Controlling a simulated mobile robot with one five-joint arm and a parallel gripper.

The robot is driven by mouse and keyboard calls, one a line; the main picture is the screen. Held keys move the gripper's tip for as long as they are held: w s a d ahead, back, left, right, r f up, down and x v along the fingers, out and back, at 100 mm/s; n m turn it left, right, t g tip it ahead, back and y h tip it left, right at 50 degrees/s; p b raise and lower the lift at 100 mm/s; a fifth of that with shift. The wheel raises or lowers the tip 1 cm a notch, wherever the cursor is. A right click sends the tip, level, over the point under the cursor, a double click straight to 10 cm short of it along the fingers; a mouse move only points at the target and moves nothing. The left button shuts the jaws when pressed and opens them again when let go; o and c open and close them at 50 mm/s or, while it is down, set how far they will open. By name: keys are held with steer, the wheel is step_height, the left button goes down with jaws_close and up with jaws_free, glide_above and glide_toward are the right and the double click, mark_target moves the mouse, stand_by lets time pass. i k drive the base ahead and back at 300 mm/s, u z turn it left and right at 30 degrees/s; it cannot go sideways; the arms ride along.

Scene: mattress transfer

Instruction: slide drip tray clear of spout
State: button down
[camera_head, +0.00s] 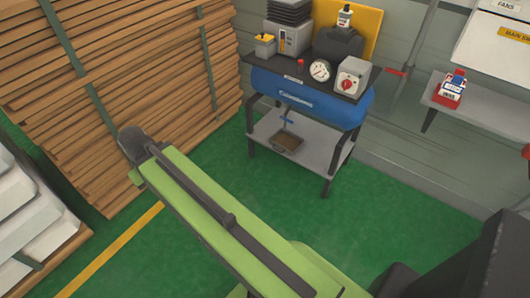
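The drip tray (286,143) is a small dark shallow tray with a brownish inside. It lies on the grey lower shelf of the compressor stand, low down below the blue tank (310,98). A small blue spout or drain valve (287,118) hangs under the tank, above the tray as seen from here. Whether the tray sits directly beneath it is hard to tell at this angle. My green arm crosses the lower middle of the view, well in front of the stand. My gripper's fingers do not show in this view.
The lower shelf (316,150) has bare room to the right of the tray, between black legs. A gauge (320,70) and a grey box with a red knob (350,78) sit on top. Stacked planks (110,80) rise at left. Green floor is clear before the stand.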

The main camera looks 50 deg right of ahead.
mark_target(284, 140)
steer(key=z, duration=0.8)
steer(key=i, duration=2.05)
steer(key=u, duration=0.95)
steer(key=k, duration=0.7)
steer(key=z, duration=0.2)
steer(key=i, duration=0.75)
steer(key=u, duration=0.15)
